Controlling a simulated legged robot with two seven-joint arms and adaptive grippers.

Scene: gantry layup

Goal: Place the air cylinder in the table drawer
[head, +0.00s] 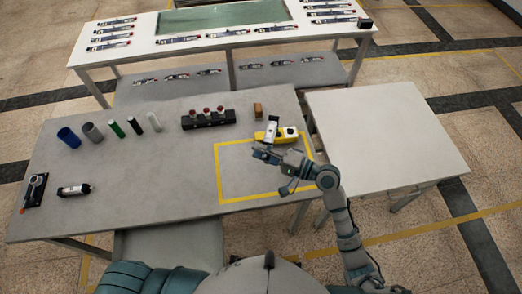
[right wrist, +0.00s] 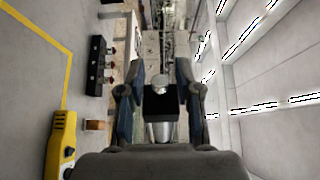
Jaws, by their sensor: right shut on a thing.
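My right gripper (head: 266,148) is above the right part of the grey table and shut on a silver cylinder with a black end, likely the air cylinder (head: 272,128). In the right wrist view it shows between the fingers (right wrist: 160,103). Another black-and-silver cylinder (head: 74,190) lies at the table's left. A flat grey surface (head: 168,248) juts out below the table's front edge; I cannot tell whether it is the drawer. My left gripper is not in view.
A yellow device (head: 289,133) sits close behind the right gripper, near a brown block (head: 258,109) and a black rack (head: 208,120). Several upright cylinders stand farther left. A yellow taped rectangle (head: 219,185) marks the table's right part. A bare white table (head: 385,130) stands at right.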

